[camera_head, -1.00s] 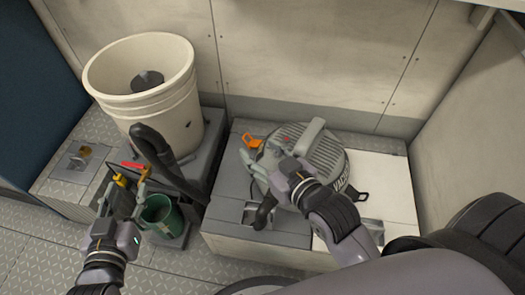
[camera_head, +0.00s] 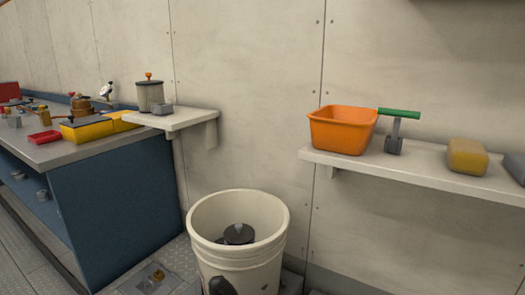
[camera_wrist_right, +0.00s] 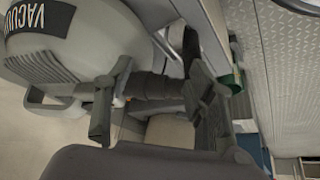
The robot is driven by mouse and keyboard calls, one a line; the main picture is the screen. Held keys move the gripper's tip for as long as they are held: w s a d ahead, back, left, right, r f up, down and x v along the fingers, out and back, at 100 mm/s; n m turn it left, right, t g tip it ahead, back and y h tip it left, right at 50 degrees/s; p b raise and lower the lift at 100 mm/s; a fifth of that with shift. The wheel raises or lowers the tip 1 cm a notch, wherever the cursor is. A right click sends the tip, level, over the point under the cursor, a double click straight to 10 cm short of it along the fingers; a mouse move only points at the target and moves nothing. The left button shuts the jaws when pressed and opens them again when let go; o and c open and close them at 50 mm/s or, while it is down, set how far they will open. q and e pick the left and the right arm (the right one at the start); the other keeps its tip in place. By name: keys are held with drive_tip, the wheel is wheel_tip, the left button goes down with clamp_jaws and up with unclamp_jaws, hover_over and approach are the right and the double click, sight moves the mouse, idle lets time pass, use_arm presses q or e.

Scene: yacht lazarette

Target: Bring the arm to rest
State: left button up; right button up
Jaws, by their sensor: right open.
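My right gripper (camera_wrist_right: 160,108) shows in the right wrist view with its two fingers spread apart. Neither arm shows in the head view, and my left gripper is out of sight.
In the head view a cream bucket (camera_head: 204,262) with a dark object inside stands below two wall shelves. The right shelf (camera_head: 415,178) holds an orange bin (camera_head: 342,130), a green-handled tool (camera_head: 396,130) and a yellow block (camera_head: 467,156). A cluttered blue workbench (camera_head: 125,205) stands left.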

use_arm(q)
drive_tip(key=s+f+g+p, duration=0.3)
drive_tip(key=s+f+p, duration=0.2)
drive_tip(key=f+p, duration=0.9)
use_arm(e)
drive_tip(key=s+f+g+p, duration=0.25)
drive_tip(key=s+f, duration=0.25)
drive_tip(key=f, duration=0.7)
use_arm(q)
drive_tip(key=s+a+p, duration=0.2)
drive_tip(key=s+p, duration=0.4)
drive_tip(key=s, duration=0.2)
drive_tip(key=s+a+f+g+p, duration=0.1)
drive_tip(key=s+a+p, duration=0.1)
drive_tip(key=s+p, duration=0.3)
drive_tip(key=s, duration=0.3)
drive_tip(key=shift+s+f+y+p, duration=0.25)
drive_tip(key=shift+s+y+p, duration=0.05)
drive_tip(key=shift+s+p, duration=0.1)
use_arm(e)
drive_tip(key=s+d+f+g, duration=0.1)
drive_tip(key=s+d, duration=0.1)
drive_tip(key=s, duration=0.6)
drive_tip(key=s+d+f+g, duration=0.1)
drive_tip(key=s+d+f, duration=0.1)
drive_tip(key=s, duration=0.6)
drive_tip(key=shift+s+f+h, duration=0.25)
drive_tip(key=shift+s+h, duration=0.05)
drive_tip(key=shift+s, duration=0.05)
